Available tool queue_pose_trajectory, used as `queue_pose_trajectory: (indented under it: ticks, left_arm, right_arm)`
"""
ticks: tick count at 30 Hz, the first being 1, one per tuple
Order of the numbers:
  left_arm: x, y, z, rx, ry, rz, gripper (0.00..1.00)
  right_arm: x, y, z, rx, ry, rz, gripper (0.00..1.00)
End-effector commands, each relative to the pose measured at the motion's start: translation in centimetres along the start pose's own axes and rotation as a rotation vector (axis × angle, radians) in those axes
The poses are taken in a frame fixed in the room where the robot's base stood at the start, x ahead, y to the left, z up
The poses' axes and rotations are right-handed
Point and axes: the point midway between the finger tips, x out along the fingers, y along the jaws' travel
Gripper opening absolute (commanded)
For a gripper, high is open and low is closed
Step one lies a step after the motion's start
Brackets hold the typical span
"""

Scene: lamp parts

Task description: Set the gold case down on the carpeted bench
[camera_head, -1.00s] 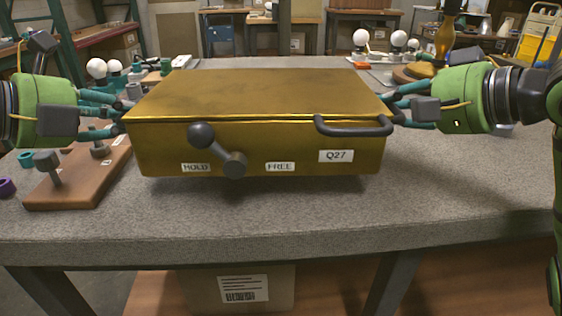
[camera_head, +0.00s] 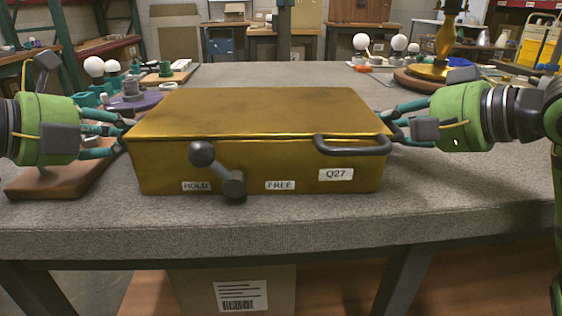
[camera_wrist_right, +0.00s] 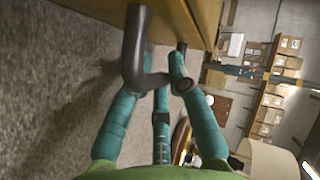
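The gold case (camera_head: 258,112) is level over the front middle of the grey carpeted bench (camera_head: 440,205), between my two grippers. Its front bears a black lever, HOLD, FREE and Q27 labels, and a dark handle (camera_head: 352,146). The shadow under it is narrow; I cannot tell whether its bottom touches the carpet. My left gripper (camera_head: 122,137) holds its left side, fingertips partly hidden. My right gripper (camera_head: 390,125) holds its right side.
A brown board (camera_head: 60,183) lies under my left gripper. A purple disc (camera_head: 136,103) and white bulbs stand behind the case at left. A gold lamp on a round base (camera_head: 428,78) stands at back right. The carpet in front and to the right is clear.

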Motion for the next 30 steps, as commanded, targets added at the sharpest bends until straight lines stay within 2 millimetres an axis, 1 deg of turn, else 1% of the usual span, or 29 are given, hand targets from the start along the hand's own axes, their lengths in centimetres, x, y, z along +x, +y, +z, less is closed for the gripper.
queue_pose_trajectory:
  ticks: [1, 2, 11, 14, 17, 24, 27, 30]
  left_arm:
    - [-0.1, -0.1, 0.1, 0.0, -0.002, -0.001, 0.38]
    - [-0.1, -0.1, 0.1, 0.0, -0.001, -0.001, 0.42]
    - [-0.1, -0.1, 0.1, 0.0, -0.001, -0.001, 0.42]
    - [-0.6, -0.1, 0.1, 0.0, -0.003, 0.0, 0.42]
    - [-1.9, -0.1, 0.2, 0.001, -0.005, 0.0, 0.42]
    - [-7.0, 0.0, 0.2, -0.001, -0.006, 0.001, 0.42]
    - [-8.9, 0.0, 0.1, -0.002, -0.005, 0.003, 0.42]
    - [-10.5, 0.0, 0.1, 0.0, -0.004, 0.002, 0.42]
  right_arm:
    - [-0.1, -0.1, -0.1, 0.0, 0.001, 0.0, 0.38]
    - [-0.1, -0.1, -0.1, 0.0, 0.001, 0.0, 0.42]
    - [-0.1, -0.1, -0.1, 0.0, 0.0, 0.0, 0.42]
    - [-0.1, -0.1, -0.1, 0.0, 0.0, 0.0, 0.42]
    - [-0.1, -0.1, -0.1, 0.0, 0.0, 0.0, 0.42]
    - [-0.1, -0.1, 0.0, 0.0, 0.0, 0.0, 0.42]
    - [-0.1, -0.1, 0.0, 0.0, 0.0, 0.0, 0.42]
    - [0.0, -0.1, 0.0, 0.0, 0.0, 0.0, 0.42]
